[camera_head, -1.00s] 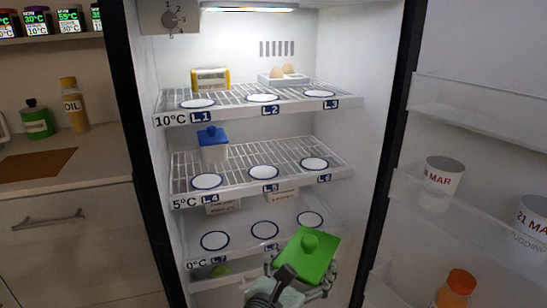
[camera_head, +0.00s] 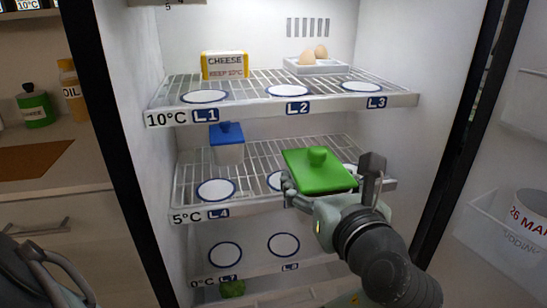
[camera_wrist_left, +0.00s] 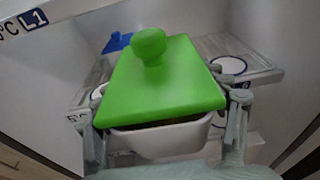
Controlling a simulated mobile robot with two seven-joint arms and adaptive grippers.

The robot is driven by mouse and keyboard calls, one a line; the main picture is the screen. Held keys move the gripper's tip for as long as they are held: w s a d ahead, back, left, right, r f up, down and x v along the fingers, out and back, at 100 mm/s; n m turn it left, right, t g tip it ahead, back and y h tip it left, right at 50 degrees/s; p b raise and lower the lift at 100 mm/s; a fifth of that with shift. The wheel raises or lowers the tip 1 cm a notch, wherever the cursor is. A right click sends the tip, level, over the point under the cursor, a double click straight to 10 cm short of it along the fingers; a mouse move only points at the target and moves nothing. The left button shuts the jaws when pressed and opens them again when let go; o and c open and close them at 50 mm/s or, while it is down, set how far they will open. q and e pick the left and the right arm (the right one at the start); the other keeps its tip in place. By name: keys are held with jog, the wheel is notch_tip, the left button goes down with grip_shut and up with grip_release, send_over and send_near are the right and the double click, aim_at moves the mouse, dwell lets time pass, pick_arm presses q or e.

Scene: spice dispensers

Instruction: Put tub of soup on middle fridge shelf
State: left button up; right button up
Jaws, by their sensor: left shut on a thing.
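The tub of soup has a green lid with a round knob (camera_head: 320,172) and a white body, seen in the left wrist view (camera_wrist_left: 160,138). My left gripper (camera_head: 332,187) is shut on it, with one finger on each side of the tub. It holds the tub level at the front of the middle fridge shelf (camera_head: 262,204), marked 5°C. The tub partly hides the middle and right circles of that shelf. I cannot tell whether it touches the shelf. My right gripper is not in view.
A blue-lidded tub (camera_head: 228,150) stands at the back left of the middle shelf, behind the L4 circle (camera_head: 216,189). The top shelf (camera_head: 225,116) close above holds cheese (camera_head: 224,65) and eggs (camera_head: 314,56). The open door with a white pot (camera_head: 528,222) is at right.

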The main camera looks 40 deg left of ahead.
pick_arm(q)
jog(key=shift+a+r, duration=0.1)
jog(key=shift+r, duration=0.15)
jog(key=shift+w+a, duration=0.1)
jog(key=shift+a, duration=0.15)
jog(key=b+x, duration=0.1)
jog(key=x, duration=1.8)
jog(key=shift+a, duration=0.25)
notch_tip(320, 180, down, 4)
jog(key=shift+a+r+b, duration=0.1)
jog(key=shift+r+b, duration=0.05)
jog(key=shift+b, duration=0.45)
jog(key=o, duration=1.9)
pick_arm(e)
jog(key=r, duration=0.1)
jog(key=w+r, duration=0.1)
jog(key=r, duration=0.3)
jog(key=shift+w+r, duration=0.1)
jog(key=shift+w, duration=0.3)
